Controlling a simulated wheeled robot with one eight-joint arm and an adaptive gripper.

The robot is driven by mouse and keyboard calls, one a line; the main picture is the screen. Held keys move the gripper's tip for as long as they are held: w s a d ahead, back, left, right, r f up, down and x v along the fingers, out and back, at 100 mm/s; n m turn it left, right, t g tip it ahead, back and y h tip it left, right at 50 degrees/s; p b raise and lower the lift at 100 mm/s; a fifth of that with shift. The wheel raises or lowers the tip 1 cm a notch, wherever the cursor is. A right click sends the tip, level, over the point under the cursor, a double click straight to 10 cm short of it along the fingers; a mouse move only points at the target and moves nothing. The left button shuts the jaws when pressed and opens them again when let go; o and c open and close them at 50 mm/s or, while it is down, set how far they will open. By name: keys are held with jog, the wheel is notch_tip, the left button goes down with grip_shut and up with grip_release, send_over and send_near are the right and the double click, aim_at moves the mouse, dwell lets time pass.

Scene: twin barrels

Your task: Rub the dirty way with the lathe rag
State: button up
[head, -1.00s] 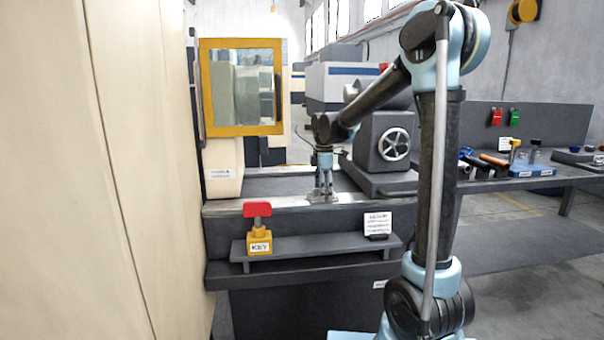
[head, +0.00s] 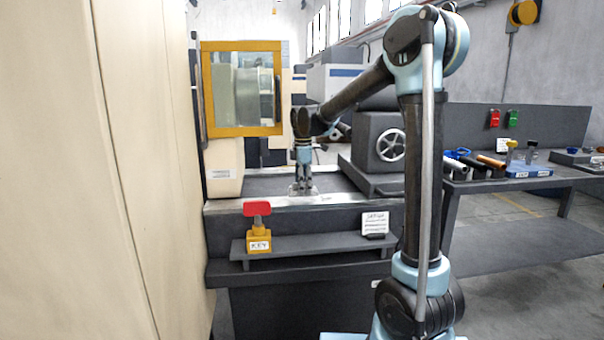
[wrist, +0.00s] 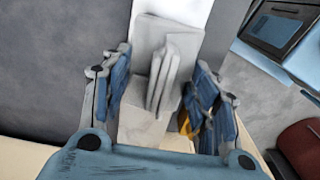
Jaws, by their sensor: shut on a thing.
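My gripper (head: 302,188) points down over the pale metal way (head: 245,205) at the front edge of the lathe bed. It is shut on the grey-white lathe rag (wrist: 163,75), which stands up in folds between the blue finger pads in the wrist view. The rag (head: 301,193) seems to lie on the way's surface, but exact contact is hard to tell. The pale way also shows beyond the rag in the wrist view (wrist: 185,10). Faint marks show on the way just right of the gripper; whether they are dirt is unclear.
A yellow key block (head: 259,240) with a red-handled key (head: 257,209) and a white sign (head: 375,223) stand on the front shelf (head: 310,246). The tailstock with handwheel (head: 391,145) is right of my gripper. A yellow-framed door (head: 243,88) is at the left.

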jog(key=shift+r, duration=2.75)
jog(key=shift+a, duration=0.1)
